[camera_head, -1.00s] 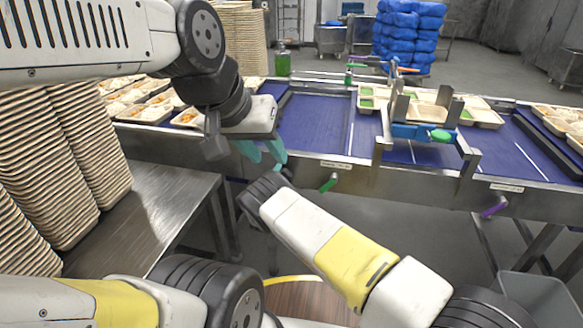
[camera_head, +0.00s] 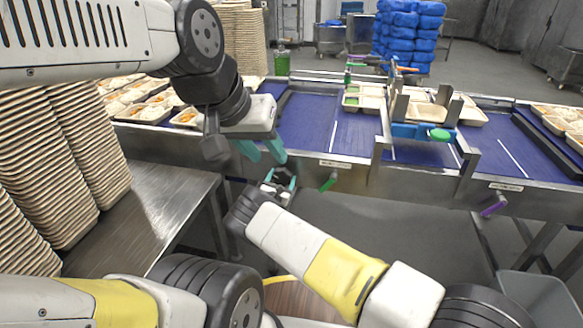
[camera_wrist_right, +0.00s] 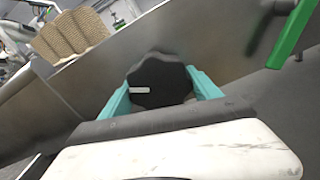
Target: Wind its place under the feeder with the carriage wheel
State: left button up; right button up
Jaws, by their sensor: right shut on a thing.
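The carriage wheel, a black lobed knob (camera_wrist_right: 158,82) with a pale mark, sits at the metal side of the line in the right wrist view. My right gripper (camera_head: 280,180) is shut on it, with one teal finger on each side. In the head view the wheel is mostly hidden by that gripper. My left gripper (camera_head: 263,151) is open and empty, just above and left of the right one, by the belt's near edge. A metal frame with a blue block and green knob (camera_head: 420,132), perhaps the feeder, stands over the belt, with compartment trays (camera_head: 427,112) beneath and behind it.
The blue belt (camera_head: 308,120) runs across behind both grippers. A green lever (camera_head: 329,182) sits close right of my right gripper; a purple lever (camera_head: 493,206) is farther right. Tall tray stacks (camera_head: 85,150) and a steel table (camera_head: 150,215) are at the left.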

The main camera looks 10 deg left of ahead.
jog(key=n, duration=0.4)
jog(key=shift+f+n, duration=0.1)
jog(key=shift+n, duration=0.2)
jog(key=n, duration=0.4)
jog(key=shift+d+n, duration=0.15)
jog(key=shift+n, duration=0.15)
jog(key=n, duration=0.4)
jog(key=shift+n, duration=0.3)
jog(key=n, duration=0.4)
jog(key=shift+d, duration=0.1)
jog(key=n, duration=0.5)
jog(key=shift+r, duration=0.3)
jog(key=n, duration=0.4)
jog(key=shift+s+n, duration=0.1)
jog(key=shift+n, duration=0.2)
jog(key=n, duration=0.4)
jog(key=shift+r, duration=0.1)
jog(key=n, duration=0.4)
jog(key=shift+n, duration=0.3)
